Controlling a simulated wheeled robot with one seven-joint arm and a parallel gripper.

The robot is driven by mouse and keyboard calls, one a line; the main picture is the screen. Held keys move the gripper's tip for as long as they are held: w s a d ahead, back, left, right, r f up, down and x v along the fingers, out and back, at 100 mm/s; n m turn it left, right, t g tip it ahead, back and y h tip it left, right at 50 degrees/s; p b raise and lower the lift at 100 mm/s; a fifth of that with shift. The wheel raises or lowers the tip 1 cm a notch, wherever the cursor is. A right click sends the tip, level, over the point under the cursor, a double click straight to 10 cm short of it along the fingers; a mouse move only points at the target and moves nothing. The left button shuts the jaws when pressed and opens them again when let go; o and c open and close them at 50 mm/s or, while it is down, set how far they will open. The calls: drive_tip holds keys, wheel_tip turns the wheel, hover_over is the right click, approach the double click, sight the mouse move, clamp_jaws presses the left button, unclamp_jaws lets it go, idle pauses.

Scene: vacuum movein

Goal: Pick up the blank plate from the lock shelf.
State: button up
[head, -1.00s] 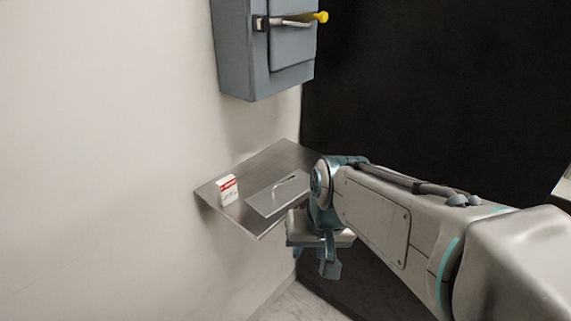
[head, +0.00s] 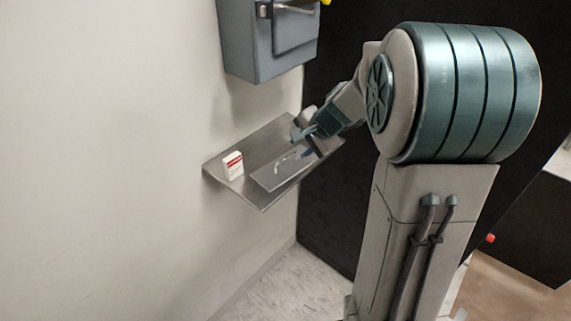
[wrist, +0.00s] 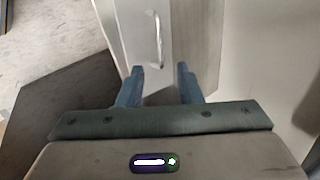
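The blank plate (head: 268,179) is a flat grey metal plate with a raised handle (head: 285,161), lying on the lock shelf (head: 262,145). My gripper (head: 310,147) is above the right end of the plate in the head view. In the wrist view my gripper (wrist: 160,80) is open, with its two blue fingers apart and nothing between them. The plate (wrist: 134,25) is ahead of the fingers, and its handle (wrist: 158,40) stands in line with the gap between them. The handle is apart from the fingertips.
A small white and red box (head: 233,166) stands on the shelf to the left of the plate. A grey wall cabinet (head: 262,50) with a lever handle hangs above the shelf. The pale wall (head: 110,160) is close behind the shelf's left side.

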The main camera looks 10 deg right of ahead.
sight(291, 155)
drive_tip(key=shift+p+x, duration=0.4)
drive_tip(key=shift+x, duration=2.9)
clamp_jaws()
